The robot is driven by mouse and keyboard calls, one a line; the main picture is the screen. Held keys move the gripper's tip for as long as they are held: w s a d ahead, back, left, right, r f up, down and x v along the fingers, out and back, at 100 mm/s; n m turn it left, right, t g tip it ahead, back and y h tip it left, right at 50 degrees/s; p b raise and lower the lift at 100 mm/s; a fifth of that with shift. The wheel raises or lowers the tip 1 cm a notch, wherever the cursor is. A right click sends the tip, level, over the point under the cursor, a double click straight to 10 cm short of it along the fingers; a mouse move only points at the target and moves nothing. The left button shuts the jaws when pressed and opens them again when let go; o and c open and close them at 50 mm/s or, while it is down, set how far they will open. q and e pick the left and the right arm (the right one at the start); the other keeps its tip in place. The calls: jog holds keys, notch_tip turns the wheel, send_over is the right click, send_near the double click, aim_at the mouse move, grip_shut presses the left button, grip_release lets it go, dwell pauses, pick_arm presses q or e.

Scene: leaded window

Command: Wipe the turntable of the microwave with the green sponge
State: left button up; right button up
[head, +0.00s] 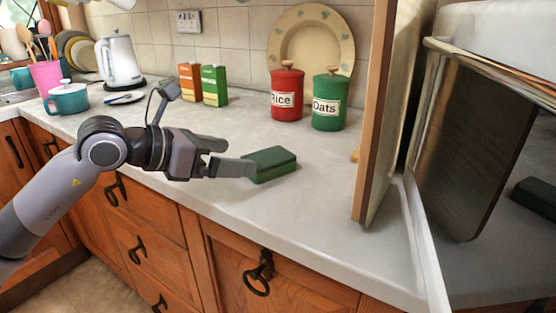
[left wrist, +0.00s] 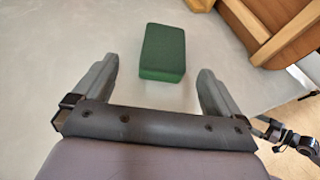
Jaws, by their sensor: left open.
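The green sponge (head: 272,165) lies flat on the grey worktop in the head view. It also shows in the left wrist view (left wrist: 163,53), ahead of the fingertips and roughly between their lines. My left gripper (head: 236,157) is open and empty, low over the worktop just left of the sponge. In the head view its nearer fingertip overlaps the sponge's left end; I cannot tell whether they touch. The microwave (head: 495,38) is cut off at the right, with a dark glossy panel. The turntable is not visible.
A wooden panel (head: 374,110) stands upright between the sponge and the microwave. A red Rice canister (head: 287,98) and a green Oats canister (head: 328,104) stand behind the sponge. A kettle (head: 119,62) and teal pot (head: 67,100) stand left. Worktop around the sponge is clear.

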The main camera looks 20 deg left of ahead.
aim_at(258, 160)
pick_arm(q)
jog(key=shift+x, duration=0.85)
jog(key=x, duration=0.2)
jog(key=p+x, duration=0.1)
jog(key=x, duration=0.1)
jog(key=shift+s+d+f, duration=0.1)
jog(key=shift+s+d, duration=0.05)
jog(key=shift+d, duration=0.15)
jog(key=shift+w+d+f, duration=0.2)
jog(key=shift+w, duration=0.1)
pick_arm(e)
jog(key=shift+s+a+r, duration=0.2)
jog(key=shift+r, duration=0.2)
pick_arm(q)
jog(key=c, duration=1.1)
jog(key=shift+c, duration=0.2)
